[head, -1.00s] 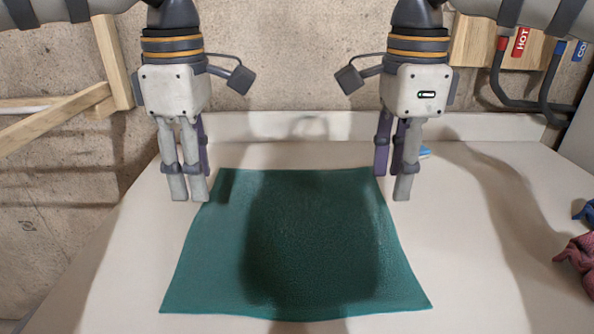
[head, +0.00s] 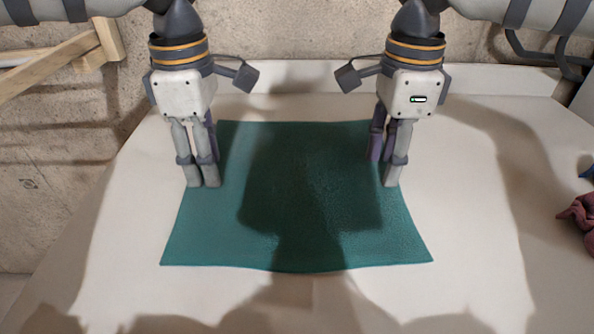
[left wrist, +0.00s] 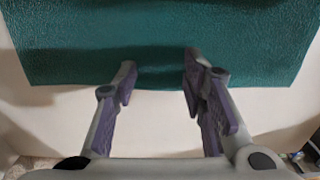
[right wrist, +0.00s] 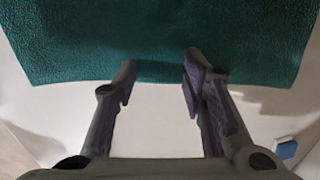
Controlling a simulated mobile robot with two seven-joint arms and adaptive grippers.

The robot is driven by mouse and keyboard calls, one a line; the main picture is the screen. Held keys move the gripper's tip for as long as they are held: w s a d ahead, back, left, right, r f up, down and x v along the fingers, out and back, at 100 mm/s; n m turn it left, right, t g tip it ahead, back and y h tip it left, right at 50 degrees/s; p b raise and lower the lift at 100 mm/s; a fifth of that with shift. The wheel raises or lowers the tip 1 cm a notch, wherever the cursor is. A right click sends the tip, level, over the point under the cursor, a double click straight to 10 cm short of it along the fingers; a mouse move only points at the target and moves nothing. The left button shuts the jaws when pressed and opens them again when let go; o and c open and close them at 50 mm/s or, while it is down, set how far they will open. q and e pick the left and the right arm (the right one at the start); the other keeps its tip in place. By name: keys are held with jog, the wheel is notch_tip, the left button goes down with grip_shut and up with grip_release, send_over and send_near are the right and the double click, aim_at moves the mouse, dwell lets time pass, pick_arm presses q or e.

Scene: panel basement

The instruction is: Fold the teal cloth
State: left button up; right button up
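The teal cloth (head: 310,235) lies flat and spread out on the pale table, with dark shadows across it. My left gripper (head: 203,182) is over the cloth's left side. My right gripper (head: 390,178) is over its right side. In the left wrist view the left fingers (left wrist: 160,65) are apart, with their tips over the cloth's edge (left wrist: 75,75). In the right wrist view the right fingers (right wrist: 160,66) are also apart, over the edge of the cloth (right wrist: 70,70). Neither gripper holds anything. I cannot tell whether the fingertips touch the cloth.
The pale table (head: 480,215) is clear around the cloth. A crumpled maroon cloth (head: 578,213) lies at the right edge, with a blue piece (head: 588,170) behind it. A small blue-and-white object (right wrist: 286,149) shows in the right wrist view. A wall stands behind the table.

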pick_arm(q)
jog(key=shift+f, duration=0.45)
jog(key=shift+c, duration=0.4)
pick_arm(e)
jog(key=shift+f, duration=0.5)
jog(key=shift+c, duration=0.4)
pick_arm(q)
jog(key=c, duration=0.5)
pick_arm(e)
jog(key=shift+s, duration=0.1)
jog(key=c, duration=0.5)
pick_arm(q)
jog(key=shift+f, duration=0.1)
grip_shut()
pick_arm(e)
jog(key=shift+f, duration=0.1)
grip_shut()
pick_arm(q)
jog(key=shift+s+f, duration=0.1)
pick_arm(e)
jog(key=shift+f, duration=0.1)
